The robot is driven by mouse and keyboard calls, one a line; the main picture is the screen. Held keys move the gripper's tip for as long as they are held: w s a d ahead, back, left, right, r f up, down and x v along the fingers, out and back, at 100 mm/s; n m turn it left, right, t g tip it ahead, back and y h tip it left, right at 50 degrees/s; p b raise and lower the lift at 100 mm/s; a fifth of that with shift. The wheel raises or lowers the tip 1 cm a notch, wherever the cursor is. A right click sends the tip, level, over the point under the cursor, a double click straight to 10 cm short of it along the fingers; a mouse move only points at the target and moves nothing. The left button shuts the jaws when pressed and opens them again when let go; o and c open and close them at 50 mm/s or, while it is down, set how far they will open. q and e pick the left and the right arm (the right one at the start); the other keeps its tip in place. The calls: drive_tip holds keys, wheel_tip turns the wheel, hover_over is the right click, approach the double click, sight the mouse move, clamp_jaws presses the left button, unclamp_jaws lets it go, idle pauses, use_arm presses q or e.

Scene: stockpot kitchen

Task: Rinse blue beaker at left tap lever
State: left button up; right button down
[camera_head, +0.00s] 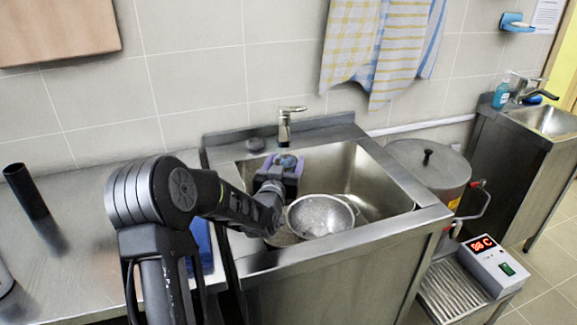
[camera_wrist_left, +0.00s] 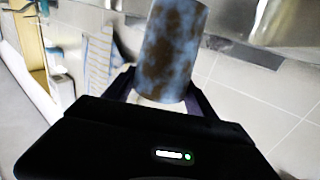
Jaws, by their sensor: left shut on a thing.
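My left gripper (camera_head: 279,175) reaches into the left sink (camera_head: 388,190) and is shut on the blue beaker (camera_head: 287,161). In the left wrist view the beaker (camera_wrist_left: 170,50) shows large between the fingers, pale blue with brown stains over its wall. The left tap (camera_head: 285,125) stands at the sink's back edge with its lever on top, just behind the beaker in the head view. I cannot tell whether water runs. My right gripper is not in view.
A metal colander (camera_head: 320,215) sits in the sink below the gripper. A lidded stockpot (camera_head: 430,165) stands to the right, near a box with a red display (camera_head: 485,245). A black cylinder (camera_head: 26,192) stands on the left counter. Towels (camera_head: 385,45) hang on the wall.

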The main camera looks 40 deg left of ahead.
sight(282, 158)
use_arm(q)
drive_tip(key=shift+w+a+f+b, duration=0.35)
drive_tip(key=shift+a+b, duration=0.1)
drive_tip(key=shift+b, duration=0.1)
drive_tip(key=shift+w+a+f+b, duration=0.1)
drive_tip(key=shift+w+a+b, duration=0.4)
drive_tip(key=shift+a+b, duration=0.05)
drive_tip(key=shift+w+a+b, duration=0.35)
drive_tip(key=shift+w+a, duration=0.05)
drive_tip(key=shift+a, duration=0.15)
drive_tip(key=shift+w+d+b, duration=0.35)
drive_tip(key=shift+w+b, duration=0.1)
drive_tip(key=shift+s+a+b, duration=0.35)
drive_tip(key=shift+s+b, duration=0.1)
drive_tip(key=shift+b, duration=0.1)
drive_tip(key=shift+w+d, duration=0.1)
idle(0.3)
